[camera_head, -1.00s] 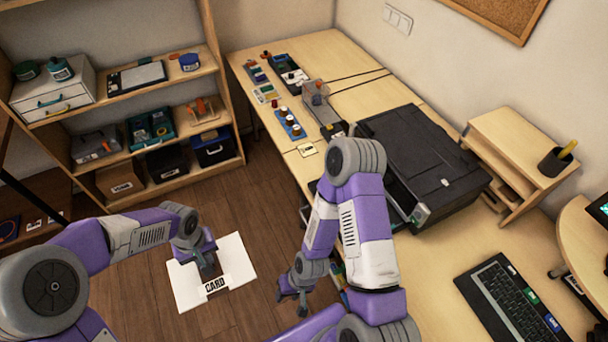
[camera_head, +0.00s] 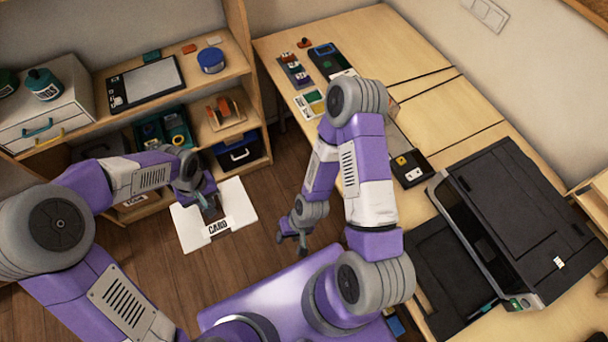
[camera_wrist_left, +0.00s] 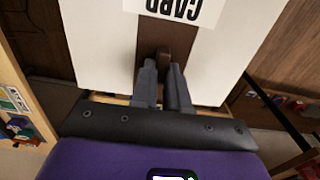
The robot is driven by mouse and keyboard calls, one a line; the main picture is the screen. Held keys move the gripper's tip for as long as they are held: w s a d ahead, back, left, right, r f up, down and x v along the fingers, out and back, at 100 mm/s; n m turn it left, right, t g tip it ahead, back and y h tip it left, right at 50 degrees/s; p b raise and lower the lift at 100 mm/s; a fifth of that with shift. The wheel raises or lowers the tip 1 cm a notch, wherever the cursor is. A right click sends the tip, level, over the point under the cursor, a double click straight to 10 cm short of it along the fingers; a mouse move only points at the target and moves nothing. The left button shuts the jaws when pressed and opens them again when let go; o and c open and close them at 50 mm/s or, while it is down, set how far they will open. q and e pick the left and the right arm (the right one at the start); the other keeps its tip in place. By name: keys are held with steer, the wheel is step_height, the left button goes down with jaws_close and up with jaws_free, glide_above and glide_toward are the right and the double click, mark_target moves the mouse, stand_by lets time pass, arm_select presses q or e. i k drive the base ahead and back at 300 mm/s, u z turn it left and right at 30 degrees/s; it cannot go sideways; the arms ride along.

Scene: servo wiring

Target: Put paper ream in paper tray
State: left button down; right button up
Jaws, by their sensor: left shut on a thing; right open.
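A white paper ream (camera_head: 243,204) with a brown band and a "CARD" label hangs above the floor in the head view. In the left wrist view the ream (camera_wrist_left: 98,50) fills the top of the picture. My left gripper (camera_head: 212,208) is shut on it at the brown band, and its two fingers (camera_wrist_left: 164,70) show close together there. A black printer (camera_head: 520,215) stands on the desk at the right. A flat dark tray-like part (camera_head: 440,270) lies in front of it, partly behind my right arm. My right gripper (camera_head: 291,240) is open and empty, hanging beside the desk.
A wooden shelf unit (camera_head: 250,85) with boxes and bins stands at the left. The desk (camera_head: 345,30) runs along the right, with small parts at its far end and a black box (camera_head: 410,170) near the printer. Wooden floor (camera_head: 285,180) lies between them.

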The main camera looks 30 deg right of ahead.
mark_target(455, 272)
steer(key=i, duration=1.15)
steer(key=z, duration=4.8)
steer(key=i, duration=0.5)
